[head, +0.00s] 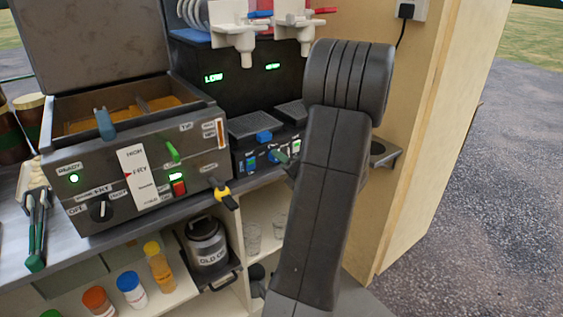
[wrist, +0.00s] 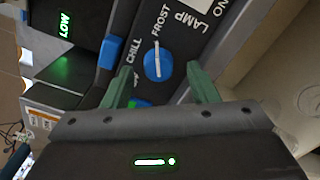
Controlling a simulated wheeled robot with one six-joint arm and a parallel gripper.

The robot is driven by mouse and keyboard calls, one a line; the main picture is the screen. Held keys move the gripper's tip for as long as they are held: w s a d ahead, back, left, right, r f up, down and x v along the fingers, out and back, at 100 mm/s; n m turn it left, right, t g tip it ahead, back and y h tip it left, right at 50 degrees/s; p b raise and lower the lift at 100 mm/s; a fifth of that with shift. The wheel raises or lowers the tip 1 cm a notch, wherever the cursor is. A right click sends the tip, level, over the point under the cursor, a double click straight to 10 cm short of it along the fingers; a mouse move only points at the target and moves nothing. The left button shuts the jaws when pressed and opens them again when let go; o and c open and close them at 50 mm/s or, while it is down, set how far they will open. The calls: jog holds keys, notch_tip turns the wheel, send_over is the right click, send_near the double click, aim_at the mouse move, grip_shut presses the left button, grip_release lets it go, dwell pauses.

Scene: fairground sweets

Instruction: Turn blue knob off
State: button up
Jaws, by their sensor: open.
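The blue knob (wrist: 158,64) is on a dark panel in the wrist view. Its white pointer line points up toward the FROST label (wrist: 160,22), with CHILL (wrist: 134,50) to the left. My gripper (wrist: 161,80) is open, with one green finger on each side below the knob; I see no contact. In the head view the knob (head: 273,156) is small on the front of the dark machine.
The fryer (head: 120,190) stands left of the dark machine (head: 225,95), with a yellow-black tap (head: 223,192) in front. Two white dispensers (head: 238,35) hang above. A wooden wall (head: 425,130) rises on the right. A LAMP label (wrist: 205,22) is right of the knob.

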jog(key=shift+w+a, duration=0.4)
jog(key=shift+w, duration=0.05)
jog(key=c, duration=1)
jog(key=shift+o, duration=0.2)
